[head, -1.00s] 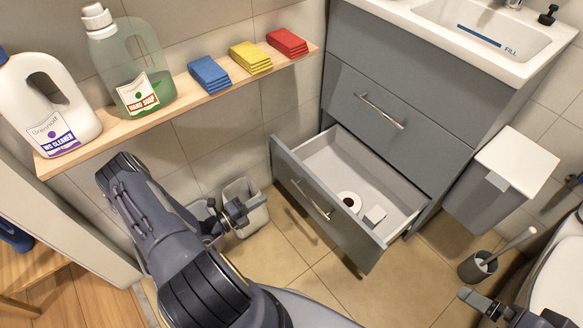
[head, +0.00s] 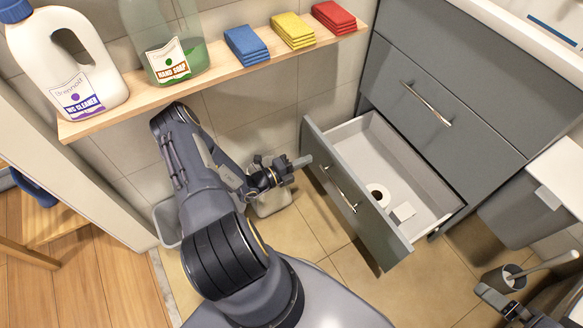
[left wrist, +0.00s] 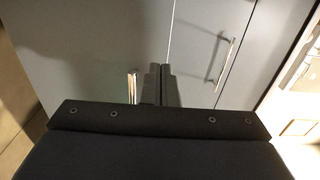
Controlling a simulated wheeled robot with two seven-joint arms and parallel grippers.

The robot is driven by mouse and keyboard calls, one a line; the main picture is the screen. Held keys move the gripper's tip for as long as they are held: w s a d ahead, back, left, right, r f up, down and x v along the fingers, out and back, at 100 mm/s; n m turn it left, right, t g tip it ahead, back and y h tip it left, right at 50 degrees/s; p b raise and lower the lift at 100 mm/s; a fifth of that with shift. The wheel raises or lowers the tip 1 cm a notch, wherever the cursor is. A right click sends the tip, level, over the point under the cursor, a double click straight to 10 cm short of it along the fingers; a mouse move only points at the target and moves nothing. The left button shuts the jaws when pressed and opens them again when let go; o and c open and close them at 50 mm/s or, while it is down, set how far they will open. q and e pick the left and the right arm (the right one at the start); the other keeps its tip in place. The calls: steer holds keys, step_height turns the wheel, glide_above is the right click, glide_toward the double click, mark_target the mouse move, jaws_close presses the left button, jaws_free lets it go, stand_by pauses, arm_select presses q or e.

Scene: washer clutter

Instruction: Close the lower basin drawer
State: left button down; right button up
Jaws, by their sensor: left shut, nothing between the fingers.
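The lower basin drawer (head: 337,183) is grey with a bar handle and stands pulled out of the cabinet in the head view. A white roll (head: 378,194) and a small white block (head: 404,211) lie inside it. My left gripper (head: 301,162) is shut and empty, just left of the drawer front near its far end; I cannot tell if it touches. In the left wrist view the shut fingers (left wrist: 160,84) point at grey fronts, with a handle (left wrist: 132,86) beside them. My right gripper (head: 505,303) is partly in view at the lower right; its jaw state is unclear.
A wooden shelf (head: 110,127) with bottles and sponges runs above my left arm. The upper drawer (head: 420,112) is shut. A bin (head: 270,200) stands by the wall under my gripper. A toilet brush holder (head: 504,279) stands at right. Floor before the drawer is clear.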

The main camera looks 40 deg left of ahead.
mark_target(328, 150)
arm_select(q)
steer(key=b+x, duration=0.1)
steer(key=x, duration=0.5)
steer(key=shift+w, duration=0.1)
arm_select(e)
steer(key=shift+f, duration=0.95)
